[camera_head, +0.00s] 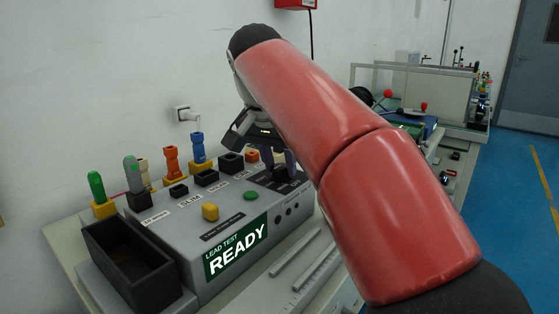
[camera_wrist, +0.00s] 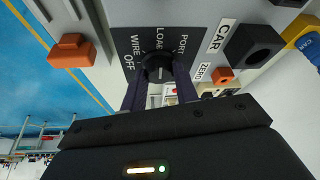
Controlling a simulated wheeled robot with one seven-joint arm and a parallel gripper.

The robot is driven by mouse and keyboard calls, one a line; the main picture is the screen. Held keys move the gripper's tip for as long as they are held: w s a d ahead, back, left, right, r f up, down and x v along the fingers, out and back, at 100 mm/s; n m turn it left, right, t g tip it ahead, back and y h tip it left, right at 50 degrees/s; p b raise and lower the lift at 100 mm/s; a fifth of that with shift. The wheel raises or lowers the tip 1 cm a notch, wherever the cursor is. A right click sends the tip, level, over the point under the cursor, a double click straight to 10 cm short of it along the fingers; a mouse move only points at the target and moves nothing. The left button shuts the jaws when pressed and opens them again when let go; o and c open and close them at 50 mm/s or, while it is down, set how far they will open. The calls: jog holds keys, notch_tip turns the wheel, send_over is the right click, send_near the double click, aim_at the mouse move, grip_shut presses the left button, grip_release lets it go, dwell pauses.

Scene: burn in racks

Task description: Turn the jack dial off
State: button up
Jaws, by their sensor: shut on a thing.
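The jack dial (camera_wrist: 157,66) is a round dark knob on a black plate with white labels OFF, WIRE, LOAD and PORT around it. In the wrist view OFF is at the plate's left and PORT at its right. I cannot tell for sure which label the knob points to. My gripper (camera_wrist: 159,82) is shut on the dial, one dark finger on each side. In the head view my gripper (camera_head: 279,162) reaches down to the right end of the grey LEAD TEST box, over the dial's black plate (camera_head: 292,181). The knob itself is mostly hidden there.
The grey test box (camera_head: 190,245) has a READY screen, a yellow button (camera_head: 210,212), a green button (camera_head: 250,195) and black sockets. Coloured plugs stand behind it. A black open bin (camera_head: 125,262) is at its left. The orange block (camera_wrist: 72,51) lies near the dial plate.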

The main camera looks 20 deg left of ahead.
jog(key=n, duration=0.2)
jog(key=n+y+p, duration=0.1)
jog(key=n, duration=0.1)
jog(key=shift+d+r+y, duration=0.1)
jog(key=shift+d+y, duration=0.1)
jog(key=shift+y, duration=0.1)
jog(key=n+y, duration=0.1)
jog(key=n, duration=0.3)
jog(key=shift+n+g+y, duration=0.3)
jog(key=shift+g+y, duration=0.1)
jog(key=n+g+y, duration=0.1)
jog(key=n, duration=0.3)
jog(key=shift+w+d, duration=0.1)
jog(key=shift+w, duration=0.05)
jog(key=n+g, duration=0.1)
jog(key=n, duration=0.1)
jog(key=n+g, duration=0.1)
jog(key=n, duration=0.2)
jog(key=shift+w+y, duration=0.1)
jog(key=shift+y, duration=0.3)
jog(key=shift+n, duration=0.3)
jog(key=o, duration=1)
